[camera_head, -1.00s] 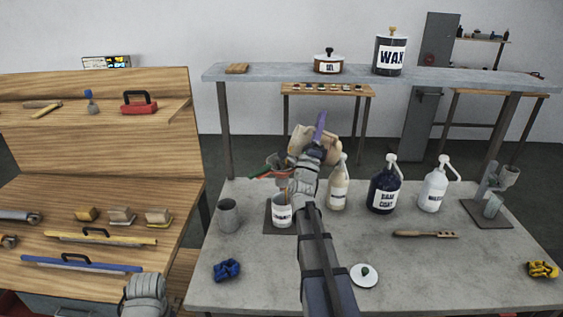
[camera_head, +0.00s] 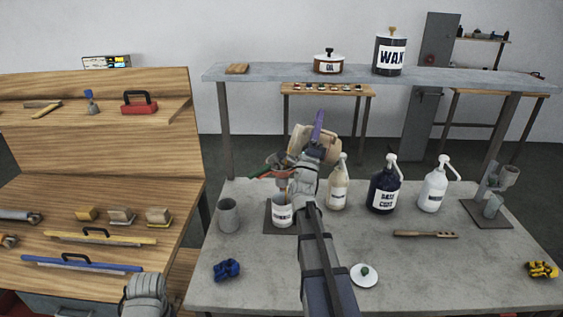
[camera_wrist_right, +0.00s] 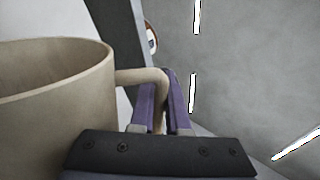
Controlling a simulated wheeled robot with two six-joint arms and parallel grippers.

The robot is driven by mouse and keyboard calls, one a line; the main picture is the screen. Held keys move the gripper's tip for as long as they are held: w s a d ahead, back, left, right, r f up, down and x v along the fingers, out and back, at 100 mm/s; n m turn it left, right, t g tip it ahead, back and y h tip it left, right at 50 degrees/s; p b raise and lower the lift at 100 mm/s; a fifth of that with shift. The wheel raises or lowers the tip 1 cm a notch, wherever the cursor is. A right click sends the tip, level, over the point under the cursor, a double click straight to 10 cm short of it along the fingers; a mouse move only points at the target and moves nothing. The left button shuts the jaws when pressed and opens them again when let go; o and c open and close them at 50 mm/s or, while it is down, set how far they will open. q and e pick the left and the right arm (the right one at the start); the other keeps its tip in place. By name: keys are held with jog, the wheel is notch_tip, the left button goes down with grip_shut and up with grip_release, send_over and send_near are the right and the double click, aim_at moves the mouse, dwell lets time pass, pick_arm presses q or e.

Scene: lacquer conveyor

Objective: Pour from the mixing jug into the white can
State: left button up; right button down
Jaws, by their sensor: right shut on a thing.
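The beige mixing jug (camera_head: 303,138) is raised above the grey table and tilted in the head view. My right gripper (camera_head: 318,127) is shut on its handle. In the right wrist view, the purple fingers (camera_wrist_right: 165,108) close around the handle of the jug (camera_wrist_right: 55,90). The white can (camera_head: 282,213) stands upright on a dark square mat, below and left of the jug. A thin brownish streak shows just above the can; I cannot tell whether it is liquid. My left gripper's fingers are out of view; only my left wrist shows.
A reddish funnel-like item (camera_head: 275,168) is above the can, partly behind my right arm. A grey cup (camera_head: 228,215) stands left of the can. The cream (camera_head: 338,187), dark (camera_head: 383,188) and white (camera_head: 433,188) pump bottles stand to the right. A white lid (camera_head: 364,275) lies in front.

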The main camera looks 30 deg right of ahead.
jog(key=shift+w+a+f+n+t+y+b, duration=0.15)
jog(key=shift+w+a+n+t+y, duration=0.15)
jog(key=shift+a+n+t+y, duration=0.25)
jog(key=shift+w+a+r+n+t+y+b, duration=0.15)
jog(key=shift+w+a+n+t+y, duration=0.15)
jog(key=shift+n+t, duration=0.45)
dwell(1.0)
